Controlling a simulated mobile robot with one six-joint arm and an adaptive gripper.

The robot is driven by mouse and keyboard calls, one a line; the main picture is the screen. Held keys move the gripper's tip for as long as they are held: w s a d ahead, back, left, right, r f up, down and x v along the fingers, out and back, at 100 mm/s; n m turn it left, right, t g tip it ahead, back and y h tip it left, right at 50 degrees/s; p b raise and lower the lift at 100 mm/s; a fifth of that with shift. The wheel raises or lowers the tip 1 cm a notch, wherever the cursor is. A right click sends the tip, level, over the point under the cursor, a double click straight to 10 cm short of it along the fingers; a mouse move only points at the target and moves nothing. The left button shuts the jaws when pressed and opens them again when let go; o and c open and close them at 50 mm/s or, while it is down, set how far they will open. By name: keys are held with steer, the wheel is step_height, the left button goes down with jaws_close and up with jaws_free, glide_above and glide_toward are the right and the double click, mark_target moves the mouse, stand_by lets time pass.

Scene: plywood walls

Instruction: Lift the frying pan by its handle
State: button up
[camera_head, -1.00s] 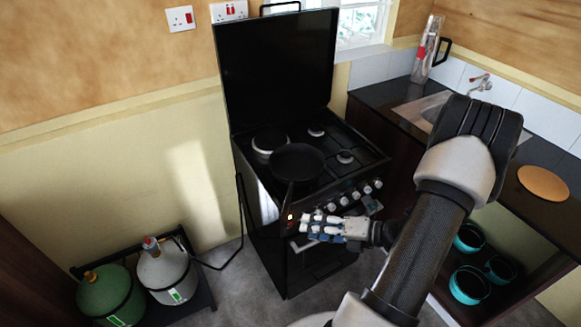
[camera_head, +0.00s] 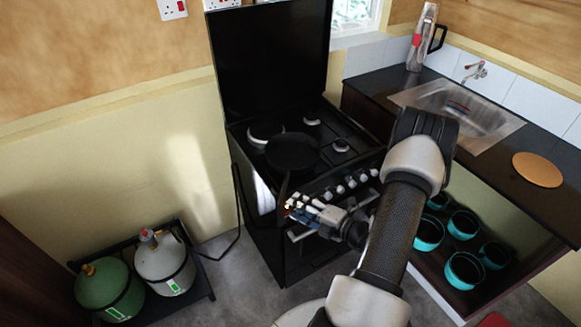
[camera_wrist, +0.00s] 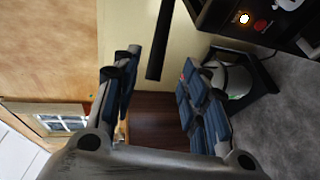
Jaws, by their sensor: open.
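The black frying pan (camera_head: 292,151) sits on the front-left part of the stove top (camera_head: 345,168). Its dark handle (camera_head: 285,186) points out over the front edge, towards my gripper. My gripper (camera_head: 289,206) is open, with its fingertips close to the handle's end, in front of the knobs. In the wrist view a dark bar, which looks like the handle (camera_wrist: 163,35), lies beyond the gap between the fingers of my gripper (camera_wrist: 160,66). I see no finger closed on it. The exact distance to the handle is hard to tell.
The stove's raised black lid (camera_head: 270,62) stands behind the pan. Knobs (camera_head: 350,181) line the stove front. A counter with a sink (camera_head: 460,105) is at right, with teal pots (camera_head: 464,270) below. Gas cylinders (camera_head: 163,262) stand at left.

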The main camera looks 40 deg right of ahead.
steer(key=b+x, duration=0.1)
steer(key=x, duration=0.4)
steer(key=shift+w+r, duration=0.15)
steer(key=shift+w, duration=0.15)
jaws_close()
stand_by(0.8)
steer(key=shift+r, duration=0.1)
